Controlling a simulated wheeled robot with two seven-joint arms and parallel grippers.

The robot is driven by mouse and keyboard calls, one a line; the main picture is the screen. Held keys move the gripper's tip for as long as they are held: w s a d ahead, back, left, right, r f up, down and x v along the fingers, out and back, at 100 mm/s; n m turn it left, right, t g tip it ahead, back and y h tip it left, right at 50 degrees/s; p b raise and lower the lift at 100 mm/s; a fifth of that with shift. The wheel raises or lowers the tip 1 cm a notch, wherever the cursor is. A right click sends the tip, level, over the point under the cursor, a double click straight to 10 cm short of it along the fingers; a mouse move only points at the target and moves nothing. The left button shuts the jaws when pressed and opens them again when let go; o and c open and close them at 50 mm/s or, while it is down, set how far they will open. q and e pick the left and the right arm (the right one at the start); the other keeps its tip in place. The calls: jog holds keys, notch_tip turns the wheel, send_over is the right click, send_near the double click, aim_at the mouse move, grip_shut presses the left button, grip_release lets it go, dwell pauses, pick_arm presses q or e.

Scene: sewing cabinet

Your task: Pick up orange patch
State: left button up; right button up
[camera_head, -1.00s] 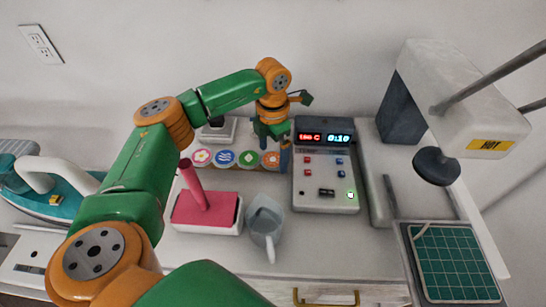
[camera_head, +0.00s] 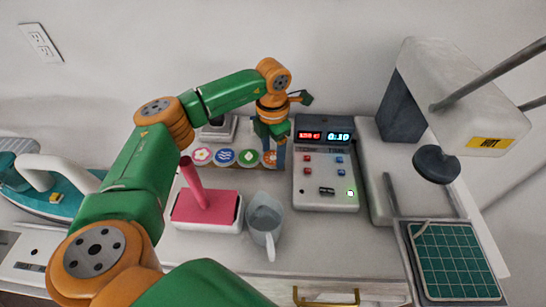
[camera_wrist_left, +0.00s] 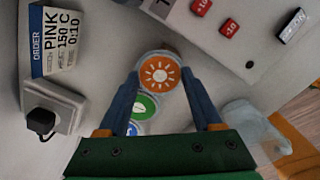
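The orange patch (camera_wrist_left: 160,73) is a round disc with a white sun, at the end of a row of round patches. It also shows in the head view (camera_head: 269,159), partly hidden by my gripper. My left gripper (camera_wrist_left: 160,76) is open, with one blue finger on each side of the orange patch. It points down at the patch in the head view (camera_head: 274,158). I cannot tell whether the fingers touch the patch. My right gripper is not in view.
The green patch (camera_head: 248,157), blue patch (camera_head: 225,156) and pink flower patch (camera_head: 202,155) lie beside it. A control box (camera_head: 326,190) stands close on the right. A pitcher (camera_head: 265,215) and a pink pad (camera_head: 215,210) with a handle stand in front. A heat press (camera_head: 450,100) is at right.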

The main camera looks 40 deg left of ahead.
pick_arm(q)
jog(key=c, duration=0.3)
jog(key=shift+r, duration=0.1)
